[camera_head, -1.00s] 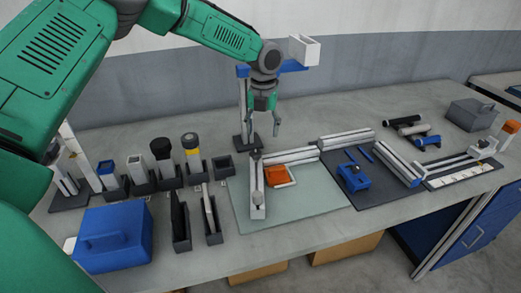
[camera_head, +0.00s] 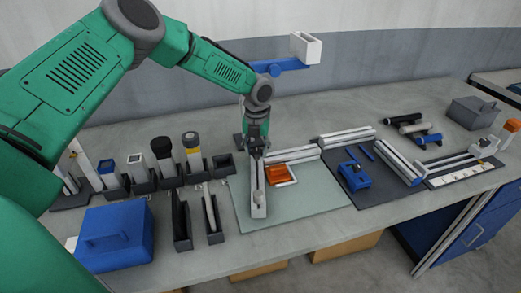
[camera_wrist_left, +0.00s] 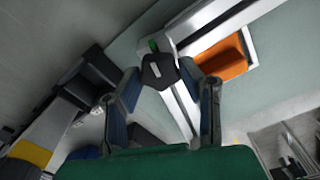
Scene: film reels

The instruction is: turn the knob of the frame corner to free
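The frame corner is where two pale rails of the frame meet on the light green mat (camera_head: 310,218). Its dark, many-sided knob (camera_wrist_left: 160,72) shows in the left wrist view, with a small green mark (camera_wrist_left: 153,45) beside it. My left gripper (camera_head: 257,150) points down over this corner and hides most of it in the head view. In the left wrist view the left gripper's fingers (camera_wrist_left: 160,80) are apart, with their tips on either side of the knob. I cannot tell whether they touch it. My right gripper is in neither view.
An orange piece (camera_head: 280,175) lies inside the corner. A blue block (camera_head: 354,177) sits on the dark mat (camera_head: 375,193) to the right. Black holders (camera_head: 181,228) and a blue box (camera_head: 112,240) stand on the left. The mat's front part is clear.

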